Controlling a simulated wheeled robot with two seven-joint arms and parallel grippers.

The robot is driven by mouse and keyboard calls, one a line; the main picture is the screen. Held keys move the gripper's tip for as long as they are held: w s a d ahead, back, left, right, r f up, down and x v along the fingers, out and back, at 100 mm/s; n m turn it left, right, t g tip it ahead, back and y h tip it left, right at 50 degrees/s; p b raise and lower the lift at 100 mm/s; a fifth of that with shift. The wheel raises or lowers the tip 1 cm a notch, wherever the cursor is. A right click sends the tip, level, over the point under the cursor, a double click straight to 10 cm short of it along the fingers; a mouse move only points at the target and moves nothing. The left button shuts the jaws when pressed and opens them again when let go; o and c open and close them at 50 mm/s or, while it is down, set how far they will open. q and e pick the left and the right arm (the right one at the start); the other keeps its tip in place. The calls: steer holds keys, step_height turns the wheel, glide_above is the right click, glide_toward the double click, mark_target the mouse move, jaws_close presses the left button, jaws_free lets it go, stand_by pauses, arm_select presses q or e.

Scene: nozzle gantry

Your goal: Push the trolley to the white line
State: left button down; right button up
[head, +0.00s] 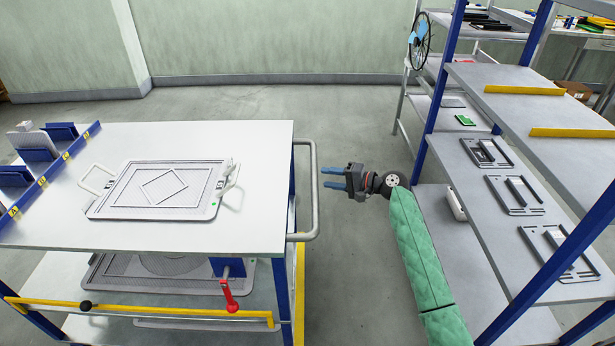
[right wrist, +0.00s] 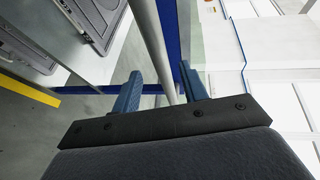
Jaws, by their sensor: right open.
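The trolley (head: 255,175) stands at the left in the head view, with a white top, blue corner posts and a lower shelf. Its grey handle (head: 316,205) sticks out on the right side. My right gripper (head: 330,177) is open just right of the handle, its blue fingers pointing left at it. In the right wrist view the handle bar (right wrist: 152,40) runs between the open fingers (right wrist: 160,88) of my right gripper; whether it touches them I cannot tell. The white line is not visible. My left gripper is not in view.
A patterned grey tray (head: 120,209) with handles lies on the trolley top. A red lever (head: 229,297) hangs below it. A blue-posted shelf rack (head: 490,190) stands close on the right. Bare grey floor (head: 345,120) lies behind, up to the green wall (head: 260,40).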

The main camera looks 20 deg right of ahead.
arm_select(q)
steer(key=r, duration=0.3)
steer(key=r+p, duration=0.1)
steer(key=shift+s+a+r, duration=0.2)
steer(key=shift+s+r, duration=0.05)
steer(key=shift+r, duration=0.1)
arm_select(e)
steer(key=x, duration=0.7)
steer(key=shift+a, duration=0.2)
steer(key=shift+w, duration=0.15)
jaws_close()
